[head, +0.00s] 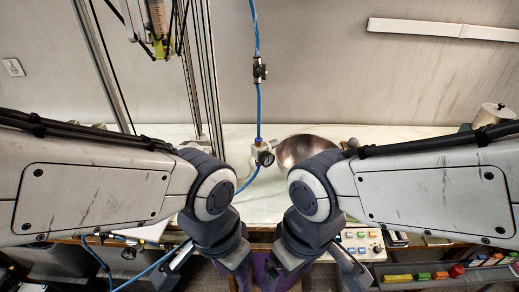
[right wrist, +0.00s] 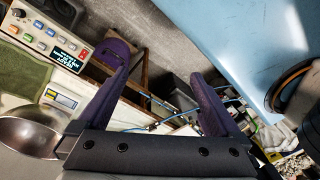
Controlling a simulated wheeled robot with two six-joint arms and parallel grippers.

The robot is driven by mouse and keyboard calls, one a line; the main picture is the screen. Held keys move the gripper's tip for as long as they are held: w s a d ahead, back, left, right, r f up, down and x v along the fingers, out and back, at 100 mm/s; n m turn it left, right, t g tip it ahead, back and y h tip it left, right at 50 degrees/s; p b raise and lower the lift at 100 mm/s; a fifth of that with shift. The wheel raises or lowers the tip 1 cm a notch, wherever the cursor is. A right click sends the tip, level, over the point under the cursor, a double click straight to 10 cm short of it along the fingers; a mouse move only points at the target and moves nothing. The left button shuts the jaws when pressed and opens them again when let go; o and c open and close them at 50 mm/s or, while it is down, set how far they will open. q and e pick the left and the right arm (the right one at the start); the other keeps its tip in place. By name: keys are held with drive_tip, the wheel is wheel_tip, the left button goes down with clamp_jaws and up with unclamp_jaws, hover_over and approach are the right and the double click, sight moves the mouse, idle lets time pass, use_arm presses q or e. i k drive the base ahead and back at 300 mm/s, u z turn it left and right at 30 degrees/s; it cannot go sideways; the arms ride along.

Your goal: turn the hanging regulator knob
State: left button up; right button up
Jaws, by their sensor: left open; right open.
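The regulator (head: 262,153) hangs on a blue hose above the table at the middle of the head view. It has a pale body and a small dark round gauge; I cannot clearly tell its knob apart. My left gripper (head: 248,270) is open, low in the head view, below the regulator and apart from it. The regulator is not recognisable in that view.
A black valve (head: 260,70) sits higher on the blue hose. A metal bowl (head: 300,149) stands just right of the regulator. A control box with buttons (head: 363,243) lies at the table's front right. A metal frame (head: 205,80) rises at the back left.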

sight(274, 143)
drive_tip(key=u, duration=3.3)
drive_tip(key=k, duration=2.55)
drive_tip(key=z, duration=1.8)
